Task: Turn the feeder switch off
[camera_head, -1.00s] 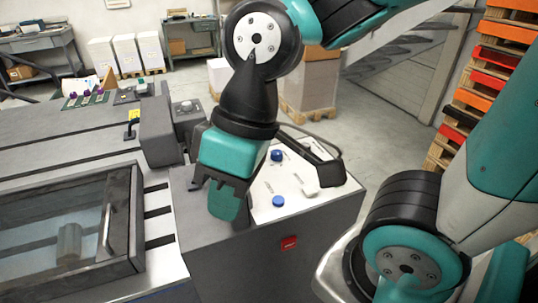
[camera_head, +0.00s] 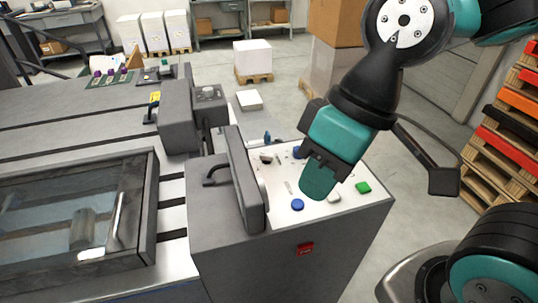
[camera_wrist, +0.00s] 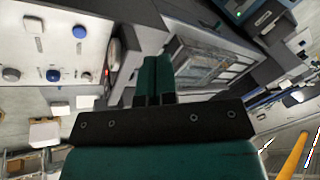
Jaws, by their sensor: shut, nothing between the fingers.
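A white control panel (camera_head: 285,183) tops a grey cabinet. It carries a blue knob (camera_head: 298,204) at the front, another blue knob (camera_head: 298,152) behind, a white control (camera_head: 334,198), a green button (camera_head: 363,187) and a small dark-and-pale control (camera_head: 266,157). No label is readable, so I cannot tell which is the feeder switch. My gripper (camera_head: 316,190) is shut and empty, pointing down over the panel and hiding part of it. In the wrist view its fingers (camera_wrist: 158,80) are together, with the panel's blue knob (camera_wrist: 53,75) and pale slider (camera_wrist: 32,26) to the left.
A dark upright cover (camera_head: 246,180) with a handle stands along the panel's left edge. A red switch (camera_head: 305,249) is on the cabinet's front. A glass-lidded bay (camera_head: 60,215) is at left. Pallets (camera_head: 500,130) stand at right.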

